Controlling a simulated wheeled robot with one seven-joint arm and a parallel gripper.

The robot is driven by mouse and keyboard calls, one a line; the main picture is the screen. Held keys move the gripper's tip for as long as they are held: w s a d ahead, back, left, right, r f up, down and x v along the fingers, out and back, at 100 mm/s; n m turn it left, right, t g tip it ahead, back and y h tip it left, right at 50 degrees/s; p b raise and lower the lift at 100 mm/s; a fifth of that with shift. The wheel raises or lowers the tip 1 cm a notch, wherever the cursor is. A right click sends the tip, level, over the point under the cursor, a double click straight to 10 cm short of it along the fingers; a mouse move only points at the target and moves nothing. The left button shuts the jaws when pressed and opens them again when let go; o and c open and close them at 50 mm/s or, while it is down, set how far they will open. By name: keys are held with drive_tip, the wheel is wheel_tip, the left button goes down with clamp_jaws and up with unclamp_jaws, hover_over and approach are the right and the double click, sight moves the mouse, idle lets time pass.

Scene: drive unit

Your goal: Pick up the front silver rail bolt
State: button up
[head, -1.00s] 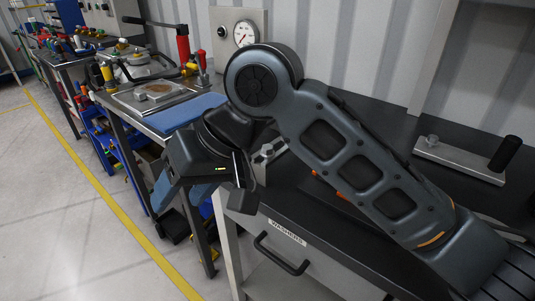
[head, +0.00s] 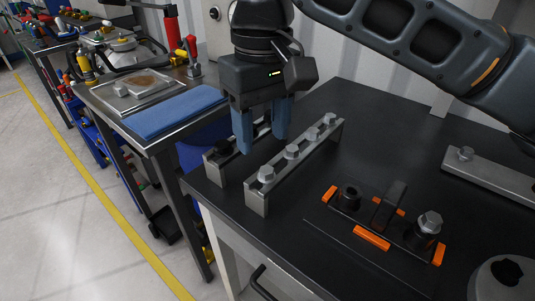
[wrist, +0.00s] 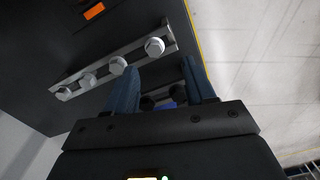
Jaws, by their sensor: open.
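The front silver rail bolt (head: 266,174) stands upright at the near end of a raised metal rail (head: 290,172), in a row with several silver bolts. In the wrist view, this bolt (wrist: 154,46) is the one at the rail end nearest the floor. My gripper (head: 263,142) is open and empty, its two blue fingers pointing down. In the head view it appears behind the silver row, over the gap towards the second rail. The bolt is outside the fingers and not touched.
A second rail (head: 214,167) with dark bolts stands just behind, partly hidden by my fingers. A black fixture with orange blocks (head: 371,238) lies to the right. A flat metal bar (head: 490,172) lies at the far right. A blue mat (head: 175,112) covers part of the adjoining bench.

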sight(266, 169)
drive_tip(key=shift+w+d+f, duration=0.1)
drive_tip(key=shift+w, duration=0.3)
drive_tip(key=shift+w+f, duration=0.1)
drive_tip(key=shift+f, duration=0.25)
drive_tip(key=shift+d+f, duration=0.15)
drive_tip(key=shift+f, duration=3.25)
clamp_jaws()
